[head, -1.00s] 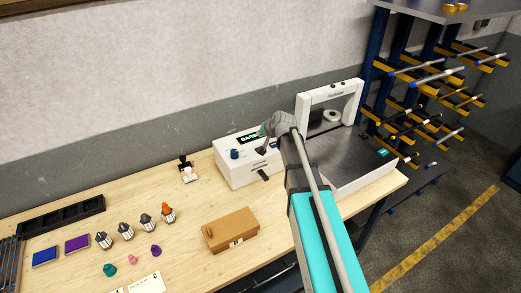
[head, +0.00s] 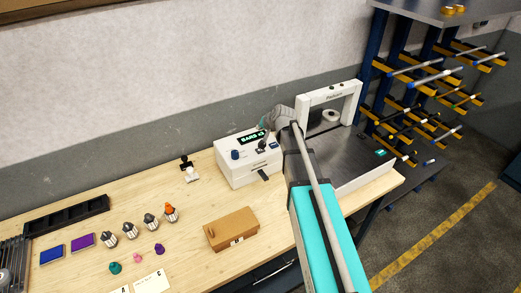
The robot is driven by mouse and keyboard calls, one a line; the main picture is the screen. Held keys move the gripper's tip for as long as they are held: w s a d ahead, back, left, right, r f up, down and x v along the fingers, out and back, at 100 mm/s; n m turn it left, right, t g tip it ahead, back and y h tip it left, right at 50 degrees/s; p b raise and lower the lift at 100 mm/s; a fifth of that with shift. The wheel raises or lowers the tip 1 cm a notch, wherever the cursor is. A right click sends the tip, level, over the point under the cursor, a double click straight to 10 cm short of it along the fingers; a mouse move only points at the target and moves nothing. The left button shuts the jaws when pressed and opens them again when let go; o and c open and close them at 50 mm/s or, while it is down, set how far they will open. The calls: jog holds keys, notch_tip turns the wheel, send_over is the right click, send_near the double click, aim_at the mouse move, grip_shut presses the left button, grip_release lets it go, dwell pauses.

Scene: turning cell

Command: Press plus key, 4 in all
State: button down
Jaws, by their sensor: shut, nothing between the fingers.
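A white control box (head: 246,172) stands on the bench, with a lit display (head: 250,137) whose text begins with "BARS"; its last character is too small to read surely. A dark blue knob (head: 235,155) is on its front left. My gripper (head: 262,146) is shut and empty, with its dark tips pointing down in front of the box's upper right, just below the display. The plus key cannot be made out; the gripper or the small size may hide it. I cannot tell whether the tips touch the box.
A white-framed strapping machine (head: 329,94) with a dark top stands right of the box, behind my arm. A cardboard box (head: 231,229) lies in front. Stamps (head: 187,169), several small bottles and ink pads (head: 83,241) are at left. A bar rack (head: 425,90) stands at far right.

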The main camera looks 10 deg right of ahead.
jog(key=shift+f, duration=0.1)
notch_tip(320, 180, down, 9)
jog(key=b, duration=0.8)
jog(key=shift+r+b, duration=0.2)
jog(key=shift+b, duration=0.2)
jog(key=shift+f, duration=0.25)
dwell(1.2)
jog(key=shift+f+b, duration=0.2)
jog(key=shift+b, duration=0.25)
jog(key=shift+f+b, duration=0.4)
dwell(0.8)
jog(key=shift+r, duration=0.2)
jog(key=shift+r+p, duration=0.7)
jog(key=shift+p, duration=0.2)
jog(key=shift+r+p, duration=2.5)
